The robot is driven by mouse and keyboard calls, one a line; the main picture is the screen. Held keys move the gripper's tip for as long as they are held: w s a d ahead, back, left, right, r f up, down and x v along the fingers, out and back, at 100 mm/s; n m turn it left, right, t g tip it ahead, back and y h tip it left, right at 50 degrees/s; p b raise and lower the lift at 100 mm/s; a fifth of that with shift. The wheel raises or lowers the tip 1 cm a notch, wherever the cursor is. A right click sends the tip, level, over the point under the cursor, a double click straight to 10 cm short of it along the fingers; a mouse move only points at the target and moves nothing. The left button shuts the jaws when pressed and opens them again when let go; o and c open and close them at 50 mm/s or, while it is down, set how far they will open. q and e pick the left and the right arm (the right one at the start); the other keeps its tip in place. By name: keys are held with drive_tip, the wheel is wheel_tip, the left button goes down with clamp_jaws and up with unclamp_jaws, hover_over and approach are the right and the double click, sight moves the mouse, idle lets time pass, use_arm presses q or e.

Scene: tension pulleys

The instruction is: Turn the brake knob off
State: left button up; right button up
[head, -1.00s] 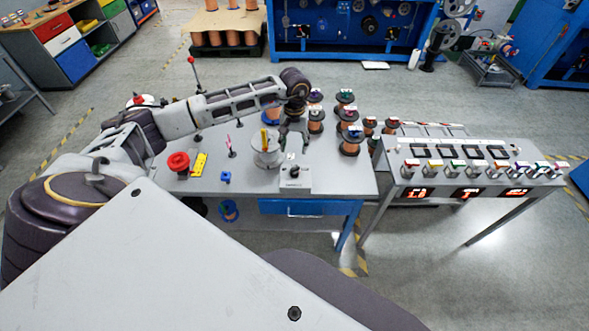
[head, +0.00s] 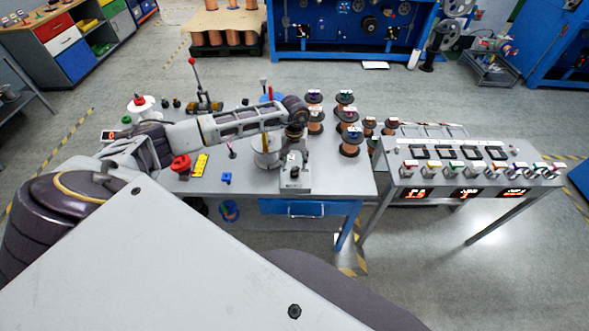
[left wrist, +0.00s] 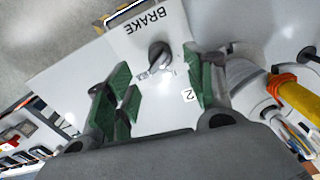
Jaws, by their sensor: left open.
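The brake box (head: 296,186) is a light grey box at the front edge of the grey table. In the left wrist view its white panel (left wrist: 115,45) reads BRAKE. The dark round brake knob (left wrist: 160,56) stands on this panel, with small lettering beside it partly hidden. My left gripper (head: 293,164) is just above the box in the head view. In the left wrist view its green-padded fingers (left wrist: 163,88) are spread apart, with the knob ahead of the gap and not gripped. I cannot tell whether a finger touches the panel. My right gripper is not in view.
A white drum (head: 266,160) stands close to the left of the box. A red button (head: 181,164), a yellow block (head: 199,164) and a small blue part (head: 226,178) lie further left. Copper spools (head: 351,146) stand to the right, beside a control console (head: 440,180).

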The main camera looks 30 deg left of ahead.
sight(295, 170)
use_arm(q)
drive_tip(key=shift+f+p, duration=0.4)
drive_tip(key=shift+f, duration=2.65)
